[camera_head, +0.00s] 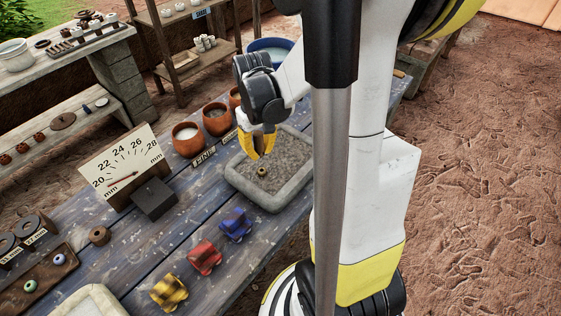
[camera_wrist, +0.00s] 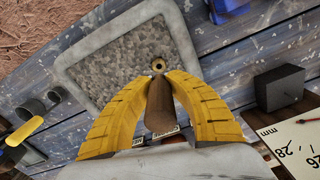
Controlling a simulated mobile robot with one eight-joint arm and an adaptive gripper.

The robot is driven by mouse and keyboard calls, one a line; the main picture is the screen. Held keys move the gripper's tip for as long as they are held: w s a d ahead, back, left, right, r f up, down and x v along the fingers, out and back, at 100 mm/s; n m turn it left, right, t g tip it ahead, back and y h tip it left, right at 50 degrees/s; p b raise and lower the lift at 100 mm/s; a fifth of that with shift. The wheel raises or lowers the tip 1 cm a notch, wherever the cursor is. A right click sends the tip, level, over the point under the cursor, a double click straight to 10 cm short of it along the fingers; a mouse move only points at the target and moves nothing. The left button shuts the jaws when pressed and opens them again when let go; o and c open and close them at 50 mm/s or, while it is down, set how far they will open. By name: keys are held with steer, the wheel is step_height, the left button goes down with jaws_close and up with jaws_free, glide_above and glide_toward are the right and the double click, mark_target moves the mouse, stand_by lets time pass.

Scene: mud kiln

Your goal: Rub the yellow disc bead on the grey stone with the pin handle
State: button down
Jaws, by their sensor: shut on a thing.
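The grey stone (camera_head: 250,192) is a shallow slab with a pale raised rim and a rough, speckled bed, lying on the blue table. It also fills the middle of the wrist view (camera_wrist: 82,82). My gripper (camera_head: 258,156) points down over its bed. In the wrist view its yellow fingers (camera_wrist: 160,75) are closed around a brown tapered piece, the pin handle (camera_wrist: 158,112). A small yellow-brown disc bead (camera_head: 262,172) with a dark centre shows just beyond the fingertips, also in the wrist view (camera_wrist: 158,64). Whether it is on the pin or touches the stone cannot be told.
Clay bowls (camera_head: 187,139) stand behind the stone. A gauge board (camera_head: 122,165) and dark block (camera_head: 154,199) are left of it. Blue (camera_head: 236,224), red (camera_head: 204,258) and yellow (camera_head: 169,292) blocks line the front edge. A brown ring (camera_head: 99,236) lies farther left.

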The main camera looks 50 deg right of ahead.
mark_target(277, 159)
steer(key=shift+f, duration=0.15)
stand_by(0.4)
steer(key=shift+d+f+b, duration=0.1)
steer(key=shift+f+b, duration=2)
steer(key=shift+f, duration=0.15)
steer(key=shift+f+b, duration=0.95)
steer(key=shift+f, duration=0.15)
stand_by(0.4)
steer(key=shift+w+d+f+b, duration=0.1)
steer(key=shift+w+d+b, duration=0.1)
steer(key=shift+d, duration=2.3)
steer(key=shift+w+d+r+b, duration=0.1)
steer(key=shift+w+d, duration=0.1)
steer(key=shift+d, duration=2.3)
steer(key=shift+w+d+f+b, duration=0.1)
steer(key=shift+w+d+b, duration=0.1)
steer(key=shift+d, duration=2.3)
steer(key=shift+s+a, duration=0.15)
steer(key=shift+a, duration=1.85)
steer(key=shift+s+a, duration=0.15)
steer(key=shift+a, duration=1.85)
